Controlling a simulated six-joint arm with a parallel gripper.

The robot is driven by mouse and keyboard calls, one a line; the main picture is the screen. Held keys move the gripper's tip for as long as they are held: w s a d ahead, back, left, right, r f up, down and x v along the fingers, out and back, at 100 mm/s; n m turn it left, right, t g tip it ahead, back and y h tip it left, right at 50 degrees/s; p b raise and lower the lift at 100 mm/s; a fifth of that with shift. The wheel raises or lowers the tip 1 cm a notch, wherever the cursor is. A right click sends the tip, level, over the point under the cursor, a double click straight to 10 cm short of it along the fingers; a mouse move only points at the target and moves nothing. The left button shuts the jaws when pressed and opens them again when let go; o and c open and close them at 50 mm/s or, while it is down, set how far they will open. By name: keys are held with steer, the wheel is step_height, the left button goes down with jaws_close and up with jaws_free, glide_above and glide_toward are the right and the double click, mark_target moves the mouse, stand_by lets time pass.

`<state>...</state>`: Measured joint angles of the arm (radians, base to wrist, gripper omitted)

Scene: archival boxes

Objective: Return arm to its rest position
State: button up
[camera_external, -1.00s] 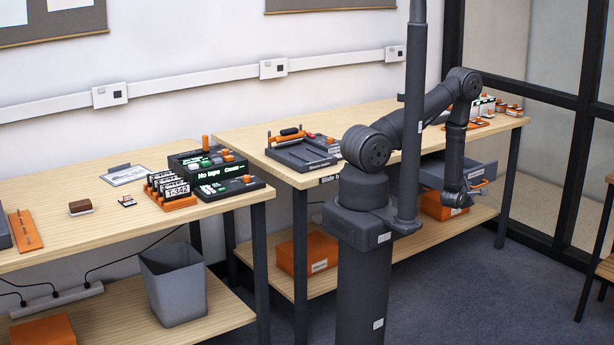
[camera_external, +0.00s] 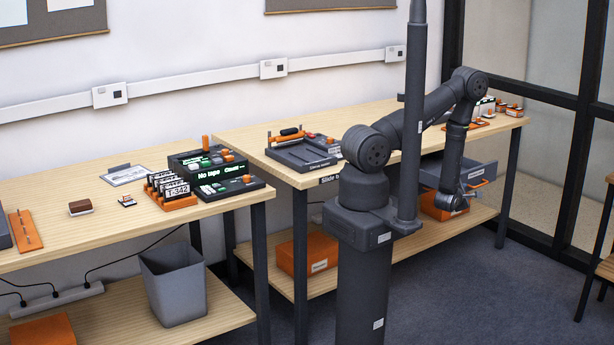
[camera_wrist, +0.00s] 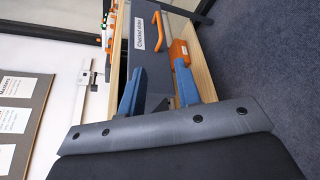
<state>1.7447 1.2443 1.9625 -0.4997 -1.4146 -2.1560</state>
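My arm reaches over the right-hand bench in the external view, with its forearm hanging down. My gripper (camera_external: 450,204) is at the bench's front side, beside a grey drawer (camera_external: 482,173) with an orange handle (camera_external: 478,184); its fingers are too small to make out there. In the wrist view, the two blue fingers of my gripper (camera_wrist: 158,88) stand apart with nothing seen held between them. The drawer's labelled grey front (camera_wrist: 146,56) and orange handle (camera_wrist: 158,30) show beyond the fingers. I cannot tell the exact gap between gripper and drawer.
An orange box (camera_external: 432,211) sits on the lower shelf close to my gripper, and it also shows in the wrist view (camera_wrist: 180,55). The floor (camera_external: 480,285) in front is clear.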

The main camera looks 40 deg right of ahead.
steer(key=x, duration=1.7)
steer(key=shift+w+d+f, duration=0.1)
steer(key=shift+d+f, duration=0.05)
steer(key=v, duration=1.7)
steer(key=x, duration=1.7)
steer(key=shift+w, duration=0.45)
stand_by(0.8)
